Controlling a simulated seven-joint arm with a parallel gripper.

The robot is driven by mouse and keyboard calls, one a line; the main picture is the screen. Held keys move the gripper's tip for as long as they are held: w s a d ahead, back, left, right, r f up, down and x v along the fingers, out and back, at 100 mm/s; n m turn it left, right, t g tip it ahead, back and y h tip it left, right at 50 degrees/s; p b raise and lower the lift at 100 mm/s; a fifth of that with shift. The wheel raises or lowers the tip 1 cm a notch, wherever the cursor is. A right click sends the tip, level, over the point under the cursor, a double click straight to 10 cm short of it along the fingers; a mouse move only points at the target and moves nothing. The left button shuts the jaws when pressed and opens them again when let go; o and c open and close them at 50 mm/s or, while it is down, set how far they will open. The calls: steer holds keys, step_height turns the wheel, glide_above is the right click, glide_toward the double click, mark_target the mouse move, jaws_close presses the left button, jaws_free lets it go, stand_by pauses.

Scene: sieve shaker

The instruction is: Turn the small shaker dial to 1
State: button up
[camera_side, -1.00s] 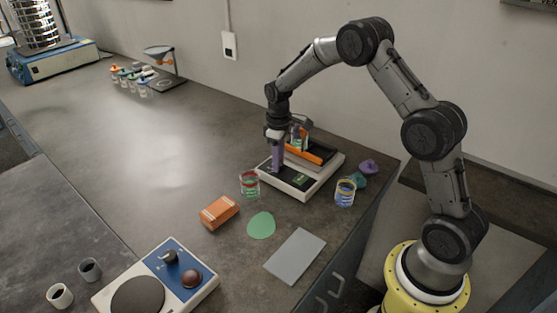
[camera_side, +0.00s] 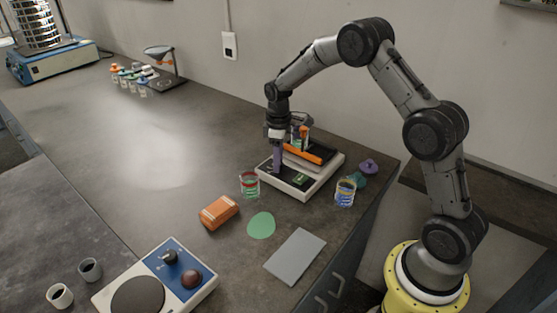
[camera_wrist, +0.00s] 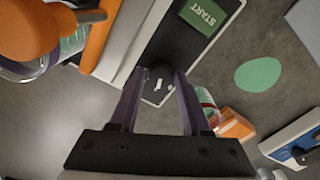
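The small shaker (camera_side: 323,181) is a low white unit with an orange clamp on top, a dark front panel and a green START display (camera_wrist: 201,14). Its dark dial (camera_wrist: 159,80) with a white mark shows in the wrist view. My gripper (camera_wrist: 159,72) points down over the dial, its two purple fingers apart on either side of it. I cannot tell whether the fingers touch the dial. The side view shows my gripper (camera_side: 277,168) at the left end of the shaker's front panel, where the fingers hide the dial. The dial's numbers are not readable.
Beakers with coloured bands stand left (camera_side: 249,184) and right (camera_side: 345,193) of the shaker. An orange box (camera_side: 219,212), a green sheet (camera_side: 261,225) and a grey plate (camera_side: 295,256) lie in front. A blue and white stirrer unit (camera_side: 205,266) stands nearer. The bench at left centre is clear.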

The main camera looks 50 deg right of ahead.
steer(key=shift+o, duration=1.2)
step_height(320, 180, up, 14)
steer(key=shift+f, duration=0.1)
